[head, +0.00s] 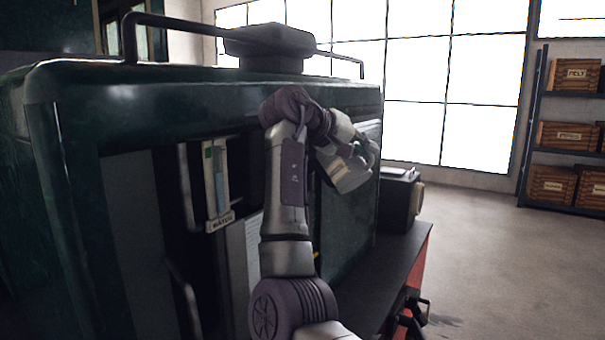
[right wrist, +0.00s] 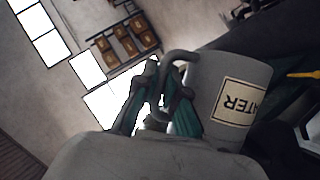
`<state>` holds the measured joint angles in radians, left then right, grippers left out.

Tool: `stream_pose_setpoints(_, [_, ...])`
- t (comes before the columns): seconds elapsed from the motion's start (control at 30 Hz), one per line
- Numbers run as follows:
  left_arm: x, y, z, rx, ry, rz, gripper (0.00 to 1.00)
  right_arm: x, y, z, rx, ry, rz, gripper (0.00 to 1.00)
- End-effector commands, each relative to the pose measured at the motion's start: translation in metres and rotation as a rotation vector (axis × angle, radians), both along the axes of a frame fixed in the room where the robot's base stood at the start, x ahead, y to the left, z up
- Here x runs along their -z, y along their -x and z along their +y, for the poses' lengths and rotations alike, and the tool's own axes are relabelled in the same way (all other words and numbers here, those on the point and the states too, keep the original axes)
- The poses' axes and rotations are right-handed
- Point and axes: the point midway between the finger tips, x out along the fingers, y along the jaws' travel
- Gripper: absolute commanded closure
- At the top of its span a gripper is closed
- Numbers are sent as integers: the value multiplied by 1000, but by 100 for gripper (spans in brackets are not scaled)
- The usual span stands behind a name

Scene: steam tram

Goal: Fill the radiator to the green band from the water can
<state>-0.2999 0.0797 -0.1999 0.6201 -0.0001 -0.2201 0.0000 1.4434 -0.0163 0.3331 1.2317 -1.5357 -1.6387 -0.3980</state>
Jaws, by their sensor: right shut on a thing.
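The radiator (head: 120,95) is the large dark green housing filling the left of the head view. On its front is a white gauge (head: 222,212) with a "WATER" plate, a small green band high on its left side and a pale blue column whose top looks lower than the band. The grey water can (head: 345,178) is beside the housing's right end, looks tilted and is partly hidden by my arm. In the right wrist view the can (right wrist: 218,75) shows its label and handle. My right gripper (right wrist: 160,95) is shut on the handle. My left gripper is out of view.
A dark block-shaped cap (head: 268,42) and a rail (head: 180,22) are on top of the housing. A dark box (head: 395,200) stands on a ledge (head: 400,262) at right. Shelves with wooden crates (head: 565,135) stand far right. The floor between is clear.

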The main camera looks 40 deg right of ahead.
Motion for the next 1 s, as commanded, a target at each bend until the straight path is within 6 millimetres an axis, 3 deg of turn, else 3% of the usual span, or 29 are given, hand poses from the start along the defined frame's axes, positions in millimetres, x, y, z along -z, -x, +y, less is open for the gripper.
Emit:
stream_pose_setpoints(0.3, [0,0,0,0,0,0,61,-15,-5,0,1,13,68,100])
stream_pose_setpoints(1.0, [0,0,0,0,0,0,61,-17,-6,1,1,13,80,100])
